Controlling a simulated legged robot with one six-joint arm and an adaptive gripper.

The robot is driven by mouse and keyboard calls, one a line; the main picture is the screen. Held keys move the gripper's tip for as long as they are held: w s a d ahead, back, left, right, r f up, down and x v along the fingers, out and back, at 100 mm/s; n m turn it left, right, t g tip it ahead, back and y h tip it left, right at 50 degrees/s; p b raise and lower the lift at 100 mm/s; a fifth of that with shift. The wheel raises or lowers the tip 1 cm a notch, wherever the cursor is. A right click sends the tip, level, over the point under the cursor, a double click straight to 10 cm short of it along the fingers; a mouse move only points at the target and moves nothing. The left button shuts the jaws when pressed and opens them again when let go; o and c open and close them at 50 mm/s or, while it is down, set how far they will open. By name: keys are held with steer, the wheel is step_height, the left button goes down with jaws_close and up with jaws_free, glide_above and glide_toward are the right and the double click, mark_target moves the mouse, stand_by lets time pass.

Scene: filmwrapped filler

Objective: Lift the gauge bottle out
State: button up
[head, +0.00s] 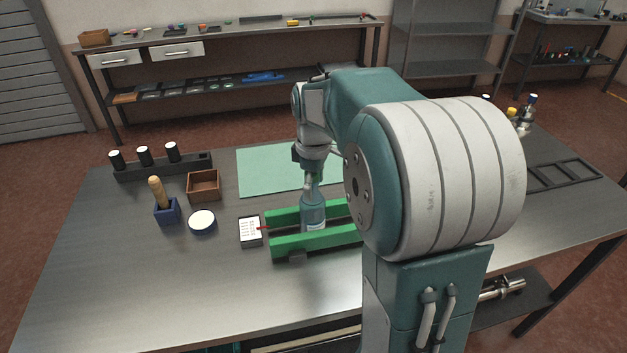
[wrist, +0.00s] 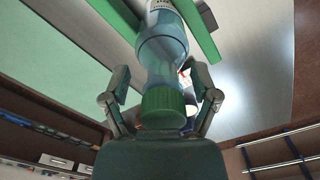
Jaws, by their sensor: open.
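The gauge bottle (head: 312,212) is a translucent blue bottle, upright between the two green rails of a green holder (head: 290,242) on the metal table. In the wrist view the bottle (wrist: 163,50) has a green cap (wrist: 164,107) and a white label. My gripper (head: 312,180) is above the bottle, pointing down. In the wrist view my gripper (wrist: 165,88) has its fingers apart, one on each side of the bottle near the cap and neck. Contact with the bottle cannot be told. My arm hides the right end of the holder in the head view.
Left of the holder are a white notepad (head: 250,231), a round white-topped dish (head: 202,221), a blue block with a wooden handle (head: 167,211) and a brown box (head: 203,185). Behind is a green mat (head: 270,172). A black rack (head: 190,166) holds white-topped cylinders. The table's front left is clear.

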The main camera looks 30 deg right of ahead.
steer(key=shift+a, duration=0.15)
jaws_close()
steer(key=shift+r, duration=1.2)
stand_by(0.6)
step_height(320, 180, up, 18)
steer(key=shift+f, duration=0.25)
stand_by(4.2)
